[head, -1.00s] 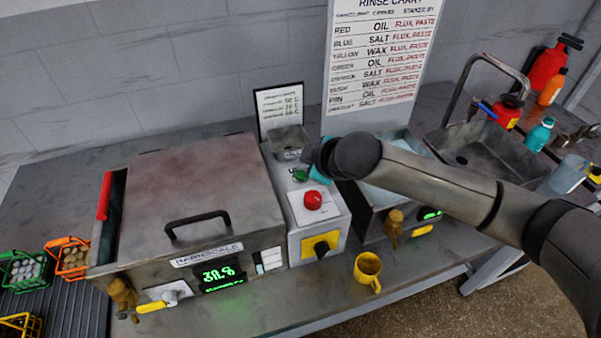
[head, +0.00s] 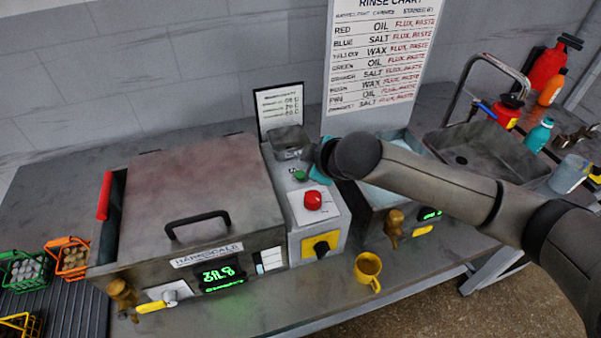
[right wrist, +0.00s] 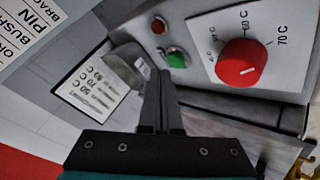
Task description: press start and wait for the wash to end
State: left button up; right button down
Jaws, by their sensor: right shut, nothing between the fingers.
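The washer (head: 190,185) has its steel lid down and a lit green display (head: 221,277) whose digits are hard to read. Beside it, the control box (head: 300,245) carries a green button (head: 299,176) and a red knob (head: 313,200). In the right wrist view the green button (right wrist: 175,58) and the red knob (right wrist: 241,62) show clearly. My right gripper (right wrist: 160,78) is shut and empty, its fingertips close beside the green button; I cannot tell whether they touch it. In the head view its fingers are mostly hidden by my arm. My left gripper is not in view.
A yellow mug (head: 368,270) stands at the bench's front edge. Green (head: 25,270) and orange (head: 70,258) baskets sit at the left. A second basin, a sink (head: 480,150) and bottles are at the right.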

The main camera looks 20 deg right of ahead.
jog(key=shift+f, duration=0.15)
jog(key=shift+f, duration=0.25)
jog(key=shift+f, duration=0.4)
dwell(0.8)
jog(key=shift+r+p, duration=0.8)
jog(key=shift+p, duration=0.4)
notch_tip(320, 180, up, 5)
jog(key=p, duration=0.5)
jog(key=shift+p, duration=0.4)
